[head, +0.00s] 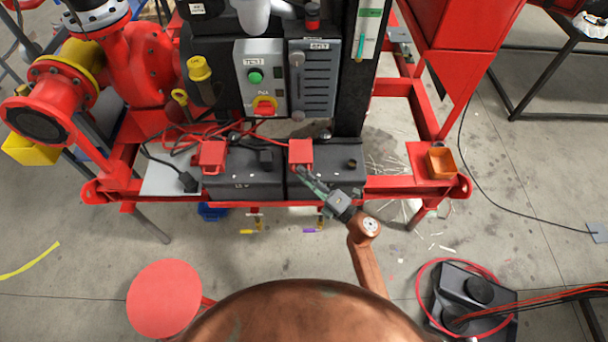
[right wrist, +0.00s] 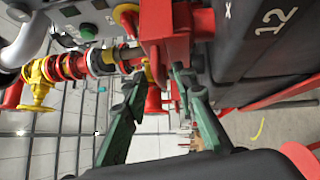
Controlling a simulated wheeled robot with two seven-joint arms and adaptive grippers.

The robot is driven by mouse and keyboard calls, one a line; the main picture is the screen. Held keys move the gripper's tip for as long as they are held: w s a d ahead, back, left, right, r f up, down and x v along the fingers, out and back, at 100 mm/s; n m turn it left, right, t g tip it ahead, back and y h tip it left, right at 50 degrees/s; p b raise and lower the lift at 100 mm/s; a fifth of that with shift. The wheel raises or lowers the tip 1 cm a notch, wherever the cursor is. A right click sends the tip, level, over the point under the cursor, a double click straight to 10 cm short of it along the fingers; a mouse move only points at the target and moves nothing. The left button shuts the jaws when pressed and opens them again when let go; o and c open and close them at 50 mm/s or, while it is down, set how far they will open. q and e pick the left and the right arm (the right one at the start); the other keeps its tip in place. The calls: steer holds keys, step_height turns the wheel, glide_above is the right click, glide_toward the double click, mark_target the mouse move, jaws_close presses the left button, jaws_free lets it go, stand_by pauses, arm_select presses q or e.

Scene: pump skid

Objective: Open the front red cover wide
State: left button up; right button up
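Two small red covers stand on dark boxes at the skid's front edge: a left one (head: 211,155) and a right one (head: 301,152). My right gripper (head: 305,176) is just in front of the right cover, reaching up from below right. In the right wrist view its green fingers (right wrist: 158,82) are apart, with a red cover (right wrist: 168,22) just beyond the tips. How far the covers are open is unclear. My left gripper is not in view.
A control panel (head: 260,78) with green button and red-yellow switch stands behind the boxes. Black and red cables lie around the left cover.

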steer(key=shift+w+a, duration=0.1)
steer(key=shift+c, duration=0.4)
jaws_close()
stand_by(0.3)
